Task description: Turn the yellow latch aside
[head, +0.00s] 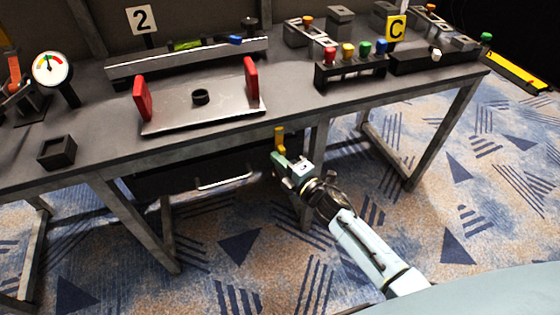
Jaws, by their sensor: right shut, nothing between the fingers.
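The yellow latch (280,137) is a small upright piece at the front edge of the dark table, above the right end of the drawer (205,174). My right gripper (281,159) is just below the latch, in front of the table edge. It is shut, with nothing held. Its fingertips are close to the latch's lower end; I cannot tell whether they touch it. The drawer has a pale bar handle (225,182) and looks closed. My left gripper is not in view.
On the table (300,115) stand a metal plate with red handles (200,106), a gauge (50,70), a small dark box (57,151) and a rack of coloured knobs (350,66). Table legs (135,220) flank the drawer. The carpet in front is clear.

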